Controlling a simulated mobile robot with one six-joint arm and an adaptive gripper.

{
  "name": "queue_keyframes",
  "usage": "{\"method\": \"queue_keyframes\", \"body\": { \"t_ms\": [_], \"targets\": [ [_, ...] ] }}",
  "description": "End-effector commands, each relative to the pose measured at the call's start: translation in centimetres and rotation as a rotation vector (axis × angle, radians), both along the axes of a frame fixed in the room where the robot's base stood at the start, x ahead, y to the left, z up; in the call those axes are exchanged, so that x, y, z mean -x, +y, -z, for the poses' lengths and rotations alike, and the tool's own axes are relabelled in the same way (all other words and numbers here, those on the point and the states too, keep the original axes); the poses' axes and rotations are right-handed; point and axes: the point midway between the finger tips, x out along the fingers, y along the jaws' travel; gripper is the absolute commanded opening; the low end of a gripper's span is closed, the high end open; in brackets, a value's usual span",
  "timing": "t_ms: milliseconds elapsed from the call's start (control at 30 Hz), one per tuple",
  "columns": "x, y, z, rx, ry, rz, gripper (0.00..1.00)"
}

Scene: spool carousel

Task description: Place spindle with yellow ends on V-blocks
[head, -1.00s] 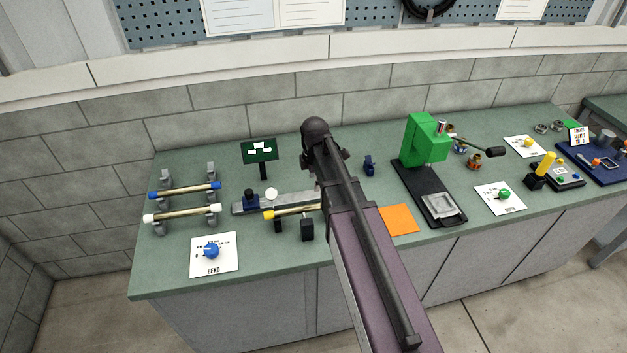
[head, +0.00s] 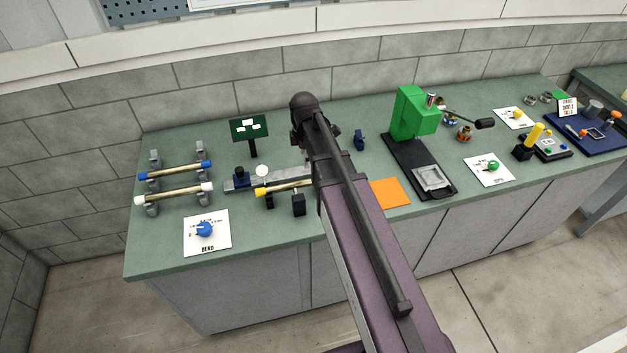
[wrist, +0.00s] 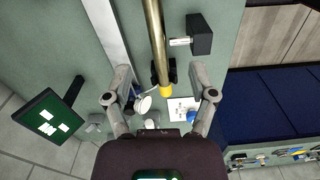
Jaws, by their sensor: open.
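The spindle with yellow ends is a brass rod (head: 287,187) lying level at the middle of the bench. Its left yellow end (head: 261,191) shows in the head view; my arm hides the other. In the wrist view the rod (wrist: 154,28) runs down to a yellow end (wrist: 166,89). A black V-block (wrist: 155,75) shows beneath it near that end, and the rod appears to rest on it; the other support is hidden. My gripper (wrist: 160,76) is open, its fingers on either side of the rod's end and apart from it.
A black block (head: 298,205) with a silver pin stands beside the rod. A grey bar (head: 236,185) with a white dial lies behind. Left, grey posts (head: 152,209) hold white-ended and blue-ended spindles. A green press (head: 410,110) and orange pad (head: 390,191) are right.

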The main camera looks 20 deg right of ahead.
Motion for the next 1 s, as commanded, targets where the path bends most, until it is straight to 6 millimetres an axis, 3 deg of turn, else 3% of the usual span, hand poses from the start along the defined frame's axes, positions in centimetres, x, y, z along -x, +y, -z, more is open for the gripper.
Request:
{"method": "queue_keyframes", "body": {
  "t_ms": [267,800,1000],
  "targets": [
    [3.8,0.1,0.0,0.001,0.001,0.315,0.73],
    [12.2,0.2,0.0,0.003,0.002,1.139,0.73],
    [14.5,0.2,0.0,0.003,0.001,1.379,0.73]
  ]
}}
